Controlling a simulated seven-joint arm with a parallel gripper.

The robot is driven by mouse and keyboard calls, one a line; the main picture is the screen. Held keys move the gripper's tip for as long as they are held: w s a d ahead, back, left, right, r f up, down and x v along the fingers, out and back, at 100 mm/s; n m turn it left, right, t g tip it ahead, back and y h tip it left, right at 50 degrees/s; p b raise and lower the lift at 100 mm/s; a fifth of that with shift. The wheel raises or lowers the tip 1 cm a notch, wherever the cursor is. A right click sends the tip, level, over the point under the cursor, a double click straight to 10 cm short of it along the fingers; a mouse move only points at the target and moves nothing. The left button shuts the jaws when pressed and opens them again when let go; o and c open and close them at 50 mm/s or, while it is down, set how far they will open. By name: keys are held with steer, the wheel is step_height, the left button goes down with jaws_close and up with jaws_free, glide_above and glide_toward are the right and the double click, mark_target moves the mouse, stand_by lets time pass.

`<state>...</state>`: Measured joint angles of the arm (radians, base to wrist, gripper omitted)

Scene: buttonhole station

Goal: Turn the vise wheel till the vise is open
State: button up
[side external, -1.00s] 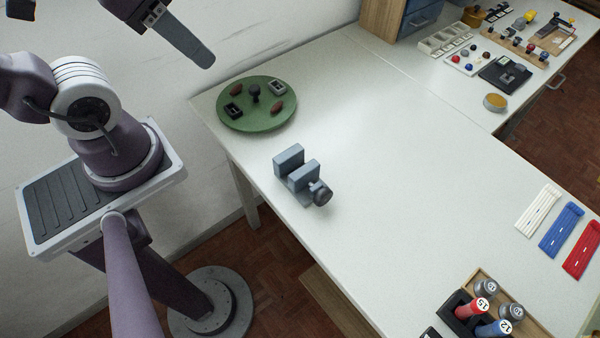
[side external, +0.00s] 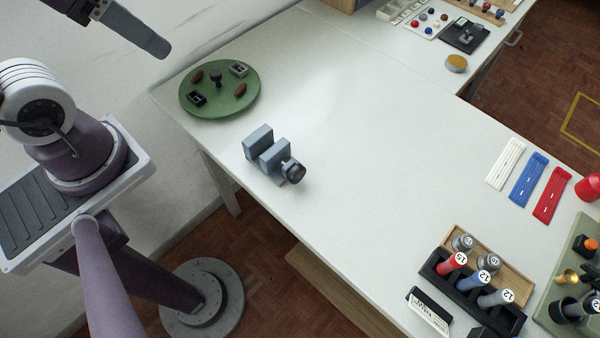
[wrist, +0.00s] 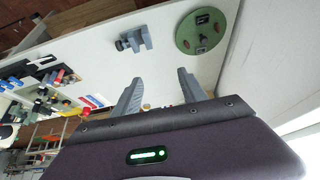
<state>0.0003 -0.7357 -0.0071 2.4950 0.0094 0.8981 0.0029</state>
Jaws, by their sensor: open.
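The blue-grey vise (side external: 267,152) stands on the white table near its front left edge. Its dark round wheel (side external: 294,172) is on the right-hand end. Two jaw blocks show with a gap between them. In the wrist view the vise (wrist: 138,38) lies beyond the fingers, with its wheel (wrist: 121,45) on the left. My gripper (wrist: 160,90) is open and empty, well apart from the vise. In the side view only one finger of my gripper (side external: 140,32) shows clearly, high at the upper left.
A green round tray (side external: 222,108) with small parts stands left of the vise. White, blue and red strips (side external: 527,180) lie at the right. A black holder with numbered handles (side external: 470,290) stands at the front right. The table's middle is clear.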

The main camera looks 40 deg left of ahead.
steer(key=shift+o, duration=0.4)
steer(key=w+d+f+m+g+y, duration=0.1)
steer(key=w+f+m+g+y, duration=0.1)
steer(key=w+f+m, duration=0.3)
steer(key=w+m, duration=0.1)
steer(key=w, duration=0.1)
steer(key=shift+w+g, duration=0.3)
steer(key=m+g+h, duration=0.2)
steer(key=m+g, duration=0.1)
steer(key=m, duration=0.9)
glide_above(298, 169)
step_height(298, 169, down, 18)
steer(key=shift+a+f, duration=0.1)
step_height(298, 169, down, 7)
steer(key=shift+f, duration=0.1)
steer(key=shift+c, duration=0.4)
jaws_close()
steer(key=shift+g, duration=0.3)
